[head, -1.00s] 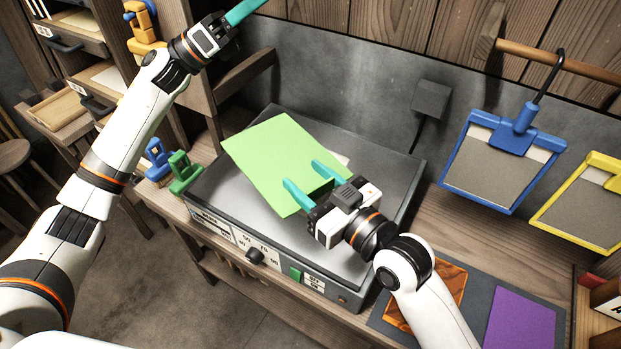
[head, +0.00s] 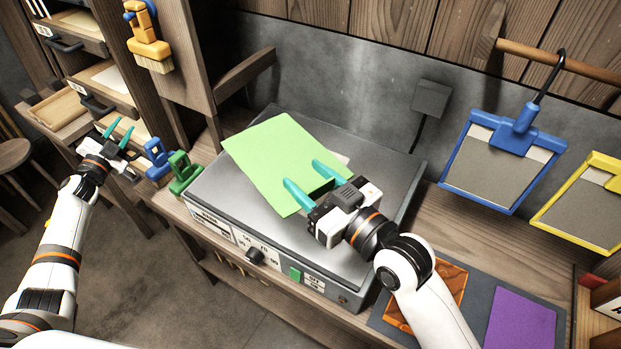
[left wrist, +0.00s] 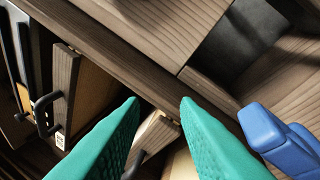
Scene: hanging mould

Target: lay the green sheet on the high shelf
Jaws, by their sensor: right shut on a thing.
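The green sheet (head: 268,158) lies tilted over the top of the grey hot-plate box (head: 362,190) on the bench. My right gripper (head: 314,180) is shut on the sheet's near right edge, its teal fingers on that edge. My left gripper (head: 115,130) is open and empty, low at the left in front of the drawers. In the left wrist view its two teal fingers (left wrist: 160,112) stand apart with nothing between them. I cannot tell which surface is the high shelf; a wooden bracket (head: 245,78) juts from the post above the box.
A blue clamp (head: 158,158) and a green clamp (head: 184,172) stand at the bench's left end. Drawers with handles (head: 95,105) are at the left. Blue (head: 500,165) and yellow (head: 590,208) framed clipboards hang at the right. A purple sheet (head: 520,318) lies front right.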

